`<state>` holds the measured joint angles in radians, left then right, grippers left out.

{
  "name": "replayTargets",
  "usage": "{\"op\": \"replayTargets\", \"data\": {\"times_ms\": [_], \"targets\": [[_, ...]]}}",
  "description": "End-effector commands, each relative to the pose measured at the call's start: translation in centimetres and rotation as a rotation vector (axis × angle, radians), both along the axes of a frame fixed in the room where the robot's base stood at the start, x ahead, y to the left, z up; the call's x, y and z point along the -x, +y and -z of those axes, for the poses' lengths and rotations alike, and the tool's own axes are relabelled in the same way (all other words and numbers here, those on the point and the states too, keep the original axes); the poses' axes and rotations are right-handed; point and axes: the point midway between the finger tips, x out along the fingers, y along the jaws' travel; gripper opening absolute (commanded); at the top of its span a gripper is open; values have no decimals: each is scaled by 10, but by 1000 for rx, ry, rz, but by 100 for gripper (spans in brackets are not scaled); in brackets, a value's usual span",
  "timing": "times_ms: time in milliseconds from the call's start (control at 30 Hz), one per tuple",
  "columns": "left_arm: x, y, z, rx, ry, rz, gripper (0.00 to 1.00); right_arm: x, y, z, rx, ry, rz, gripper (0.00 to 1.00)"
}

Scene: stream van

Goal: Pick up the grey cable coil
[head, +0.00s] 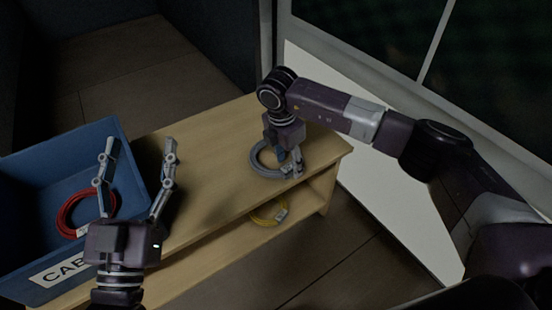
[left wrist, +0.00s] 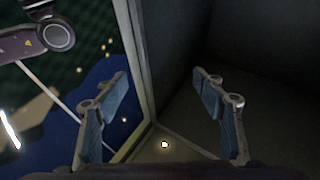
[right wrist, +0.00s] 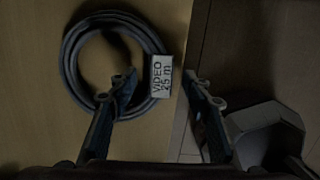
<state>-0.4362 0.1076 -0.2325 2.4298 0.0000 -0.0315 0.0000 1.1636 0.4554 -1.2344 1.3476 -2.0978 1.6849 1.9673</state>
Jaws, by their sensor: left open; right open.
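The grey cable coil (head: 257,160) lies flat on the wooden bench top near its right end. In the right wrist view the coil (right wrist: 72,60) shows as a ring with a white tag (right wrist: 162,76) reading "VIDEO 25 m". My right gripper (head: 290,165) is open above the coil's right side and points down. In the right wrist view one finger overlaps the coil's lower right part, and the other finger is beyond the bench edge; whether they touch the coil I cannot tell. My left gripper (head: 139,160) is open and empty, raised in front of the bench's left part.
A blue crate (head: 88,141) with a label starting "CAB" stands at the left and holds a red cable coil (head: 66,217). A yellow cable coil (head: 258,219) lies on the shelf below. The bench top (head: 215,135) between crate and grey coil is clear.

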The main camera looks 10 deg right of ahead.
Motion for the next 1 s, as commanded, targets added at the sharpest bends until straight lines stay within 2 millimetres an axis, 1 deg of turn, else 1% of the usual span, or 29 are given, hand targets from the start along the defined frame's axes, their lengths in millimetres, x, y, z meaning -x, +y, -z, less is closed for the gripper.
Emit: {"op": "replayTargets", "data": {"times_ms": [33, 200, 333, 533, 933, 1000], "targets": [[3, 0, -6, 10, -36, 2, 63, 1, -1, 8, 1, 3, 0, 45], [11, 0, -23, 33, -118, 7, 63, 0, -2, 17, 1, 2, 0, 45], [13, 0, -28, 39, -137, 8, 63, 0, -3, 18, 0, 1, 0, 45], [13, 0, -28, 39, -137, 8, 63, 0, -3, 18, 0, 1, 0, 44], [13, 0, -27, 37, -135, 8, 63, 0, -3, 18, 0, 1, 0, 0], [13, 0, -27, 37, -135, 8, 63, 0, -3, 18, 0, 1, 0, 0]]}}
